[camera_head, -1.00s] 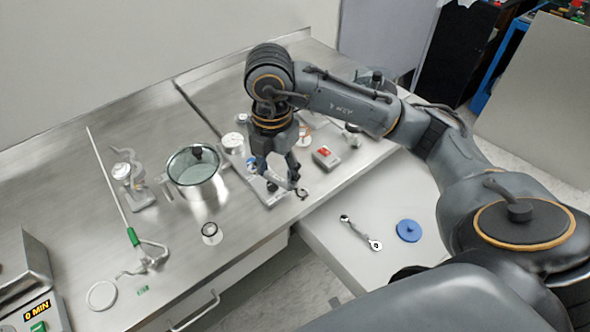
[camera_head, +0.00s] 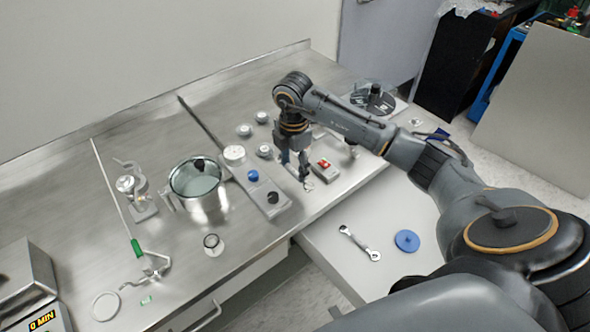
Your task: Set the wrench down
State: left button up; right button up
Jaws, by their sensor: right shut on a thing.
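My right gripper (camera_head: 304,177) is shut just above the steel bench, left of a small red-and-grey box. A small metal end (camera_head: 308,186) shows at its fingertips. It looks like the end of a wrench, but most of it is hidden by the fingers, and I cannot tell whether it touches the bench. Another wrench (camera_head: 360,243) lies flat on the white lower surface (camera_head: 330,262), apart from the gripper. My left gripper is not in view.
A blue disc (camera_head: 406,240) lies beside the lying wrench. A grey block with blue and black knobs (camera_head: 262,191) is left of the gripper. The red-and-grey box (camera_head: 325,170) is close on its right. A glass-lidded pot (camera_head: 196,184) stands farther left.

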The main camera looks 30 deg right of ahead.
aim_at(295, 182)
jog(key=shift+w+d+f, duration=0.3)
jog(key=shift+d+f, duration=0.05)
jog(key=shift+f, duration=0.25)
notch_tip(295, 182, down, 2)
jog(key=shift+f+p, duration=0.1)
jog(key=shift+p, duration=0.7)
jog(key=shift+f, duration=0.6)
jog(key=o, duration=1.3)
jog(key=shift+r, duration=0.1)
